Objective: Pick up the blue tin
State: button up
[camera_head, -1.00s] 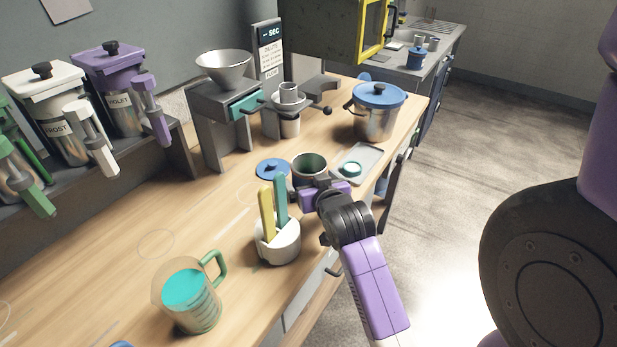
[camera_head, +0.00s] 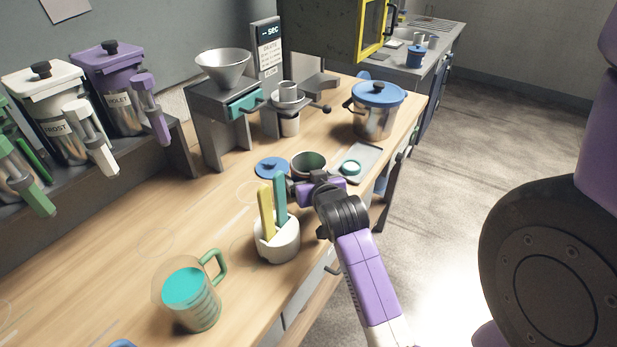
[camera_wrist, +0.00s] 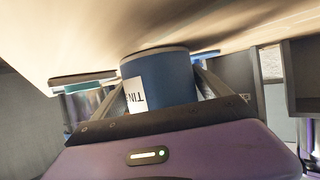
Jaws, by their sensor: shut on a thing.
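The blue tin (camera_head: 309,164) stands upright and open, with a dark green inside, on the wooden counter's right side in the head view. In the wrist view the blue tin (camera_wrist: 168,78) fills the middle, its white label upside down. My gripper (camera_head: 306,181) reaches it from the front. In the wrist view the fingers of my gripper (camera_wrist: 163,95) lie along both sides of the tin, shut on it. The gripper hides the tin's lower part in the head view. I cannot tell whether its base touches the counter.
A blue lid (camera_head: 272,168) lies just left of the tin. A grey tray (camera_head: 366,158) with a small teal-rimmed item is to its right. A white holder (camera_head: 277,245) with yellow and teal handles stands in front. A blue-lidded pot (camera_head: 377,115) and a dispenser with a funnel (camera_head: 223,66) stand behind.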

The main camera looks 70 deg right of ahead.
jog(key=shift+r, duration=0.2)
notch_tip(320, 180, up, 20)
jog(key=p, duration=0.1)
jog(key=shift+f+p, duration=0.15)
jog(key=shift+p, duration=0.25)
